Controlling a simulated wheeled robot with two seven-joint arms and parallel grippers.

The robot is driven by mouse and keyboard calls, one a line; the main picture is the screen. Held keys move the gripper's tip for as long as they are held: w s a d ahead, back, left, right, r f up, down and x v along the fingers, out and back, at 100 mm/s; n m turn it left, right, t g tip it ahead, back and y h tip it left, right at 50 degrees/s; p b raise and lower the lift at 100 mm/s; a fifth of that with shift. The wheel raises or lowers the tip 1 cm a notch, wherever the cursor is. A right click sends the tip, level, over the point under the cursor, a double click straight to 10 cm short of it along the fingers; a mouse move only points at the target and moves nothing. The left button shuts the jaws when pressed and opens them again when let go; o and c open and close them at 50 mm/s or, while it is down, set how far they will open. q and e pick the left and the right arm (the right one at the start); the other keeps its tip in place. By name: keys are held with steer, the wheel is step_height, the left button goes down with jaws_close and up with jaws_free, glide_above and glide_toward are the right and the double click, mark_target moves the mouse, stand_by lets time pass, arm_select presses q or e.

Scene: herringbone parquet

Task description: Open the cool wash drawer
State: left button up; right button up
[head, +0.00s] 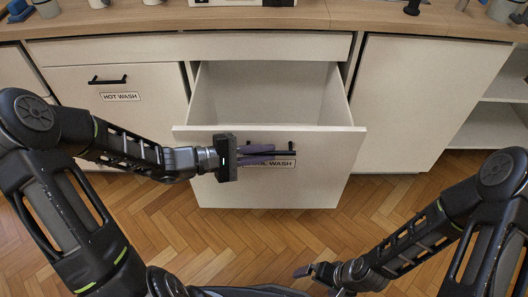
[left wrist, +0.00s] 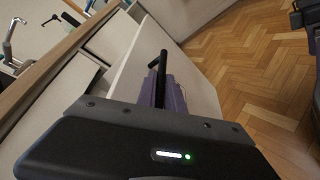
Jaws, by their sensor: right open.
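The cool wash drawer (head: 335,165) is pulled out well from the cabinet, and its empty-looking inside shows from above. Its label is partly covered by my gripper. The drawer's black handle (head: 285,152) is on its front; it also shows in the left wrist view (left wrist: 162,65). My left gripper (head: 274,153) is at the handle, with one purple finger on each side of the bar, closed around it. My right gripper (head: 303,272) is low at the bottom of the head view, open and away from the drawer; its fingers are only partly visible.
A shut hot wash drawer (head: 150,105) with a black handle is to the left. A plain cabinet panel (head: 415,100) and open shelves (head: 495,120) are to the right. The wooden countertop (head: 310,15) holds several items. The parquet floor (head: 235,235) in front is clear.

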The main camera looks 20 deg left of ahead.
arm_select(q)
steer(key=shift+o, duration=0.8)
steer(key=p+v, duration=0.1)
steer(key=v, duration=0.7)
